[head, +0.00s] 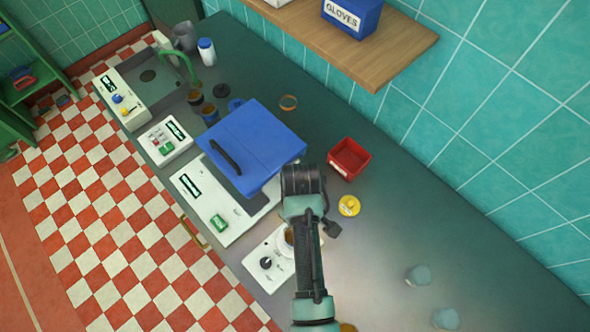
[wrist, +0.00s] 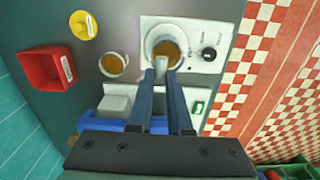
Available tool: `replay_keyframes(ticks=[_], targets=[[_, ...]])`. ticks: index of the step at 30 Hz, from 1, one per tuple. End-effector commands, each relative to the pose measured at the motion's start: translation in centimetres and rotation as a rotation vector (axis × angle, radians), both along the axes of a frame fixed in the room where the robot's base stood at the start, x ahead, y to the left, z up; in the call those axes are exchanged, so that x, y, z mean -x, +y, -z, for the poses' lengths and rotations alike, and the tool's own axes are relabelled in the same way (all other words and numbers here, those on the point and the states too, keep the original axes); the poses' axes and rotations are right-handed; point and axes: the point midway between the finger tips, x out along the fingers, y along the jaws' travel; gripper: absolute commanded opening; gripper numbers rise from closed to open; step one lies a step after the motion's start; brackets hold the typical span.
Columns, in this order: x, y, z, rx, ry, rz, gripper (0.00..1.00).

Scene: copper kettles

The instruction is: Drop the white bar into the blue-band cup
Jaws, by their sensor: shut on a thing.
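My gripper (wrist: 161,74) is shut on the white bar (wrist: 160,63), a small pale piece between its fingertips in the wrist view. The fingertips overlap the near rim of a pale cup (wrist: 154,42) with amber contents, on a white device with a black knob. This cup also shows partly behind my arm in the head view (head: 287,237). A second open cup (wrist: 113,64) with amber contents stands left of the fingers in the wrist view. I cannot make out a blue band on either cup. In the head view my arm hides the fingertips and bar.
A red bin (head: 350,158) and a yellow lid (head: 349,206) stand right of my arm in the head view. A big blue-lidded machine (head: 250,140) stands to the left. Several small containers sit farther back near the sink. The counter at lower right is mostly clear.

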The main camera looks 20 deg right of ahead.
Motion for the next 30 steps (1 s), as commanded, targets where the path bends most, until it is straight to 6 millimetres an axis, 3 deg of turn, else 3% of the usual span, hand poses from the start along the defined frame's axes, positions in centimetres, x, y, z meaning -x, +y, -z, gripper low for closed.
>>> replay_keyframes(ticks=[15,26,27,30], targets=[[0.0,0.0,5.6,0.000,0.000,0.001,0.00],[0.0,0.0,5.9,0.000,0.000,0.001,0.00],[0.0,0.0,5.9,0.000,0.000,0.001,0.20],[0.0,0.0,5.9,0.000,0.000,0.001,0.38]])
